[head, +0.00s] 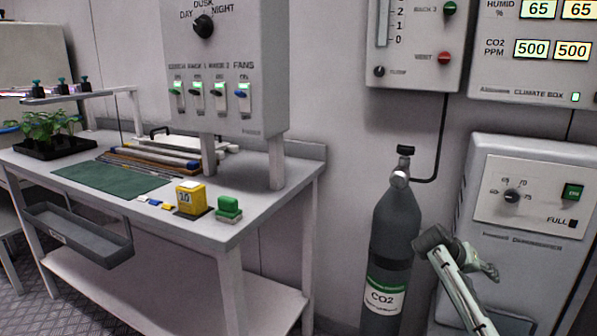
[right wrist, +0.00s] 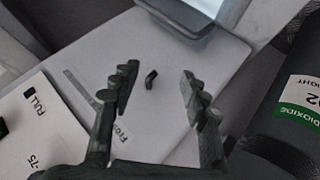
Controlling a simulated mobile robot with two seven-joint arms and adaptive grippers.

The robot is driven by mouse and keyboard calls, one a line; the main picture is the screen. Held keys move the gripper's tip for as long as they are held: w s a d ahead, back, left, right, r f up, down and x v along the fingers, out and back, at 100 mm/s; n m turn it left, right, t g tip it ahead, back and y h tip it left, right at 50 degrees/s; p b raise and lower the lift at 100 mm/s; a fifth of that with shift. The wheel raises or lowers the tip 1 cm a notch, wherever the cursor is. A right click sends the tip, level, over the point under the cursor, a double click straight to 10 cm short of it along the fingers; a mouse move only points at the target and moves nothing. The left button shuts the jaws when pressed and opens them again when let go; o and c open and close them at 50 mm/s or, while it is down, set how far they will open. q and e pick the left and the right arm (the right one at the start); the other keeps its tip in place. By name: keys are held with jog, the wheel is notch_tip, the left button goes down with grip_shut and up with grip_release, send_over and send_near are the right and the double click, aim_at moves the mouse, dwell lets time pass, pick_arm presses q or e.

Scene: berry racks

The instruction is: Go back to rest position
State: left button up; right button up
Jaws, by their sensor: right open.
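My right gripper (head: 487,268) shows at the lower right of the head view, in front of the white dehumidifier cabinet and to the right of the grey CO2 bottle (head: 390,235). In the right wrist view its two dark fingers (right wrist: 157,87) are spread apart with nothing between them. Beyond them is a pale panel with a small black handle (right wrist: 151,77). The gripper appears clear of the bottle and the cabinet. My left gripper is in neither view.
The workbench (head: 270,198) at left holds a green mat (head: 110,178), a yellow box (head: 190,198), a green block (head: 229,207) and potted seedlings (head: 45,128). A grey tray (head: 80,238) hangs on its front. The dehumidifier (head: 530,250) stands right of the bottle.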

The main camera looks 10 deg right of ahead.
jog(key=w+a+f+n+t+y, duration=0.4)
jog(key=w+a+n+t+y, duration=0.25)
jog(key=w+a, duration=0.5)
jog(key=s+a+f+g, duration=0.1)
jog(key=s+a+f, duration=0.3)
jog(key=s+f, duration=0.45)
jog(key=s+a+f+g, duration=0.2)
jog(key=s+a+f, duration=0.1)
jog(key=s+f, duration=0.6)
jog(key=s+a+f, duration=0.2)
jog(key=s, duration=0.6)
jog(key=s+a+f+g+y, duration=0.1)
jog(key=s+a+f, duration=0.1)
jog(key=s, duration=0.6)
jog(key=s+a+f+n+g+y, duration=0.1)
jog(key=s+f, duration=0.3)
jog(key=s, duration=0.4)
jog(key=shift+s+a, duration=0.25)
jog(key=shift+a, duration=0.35)
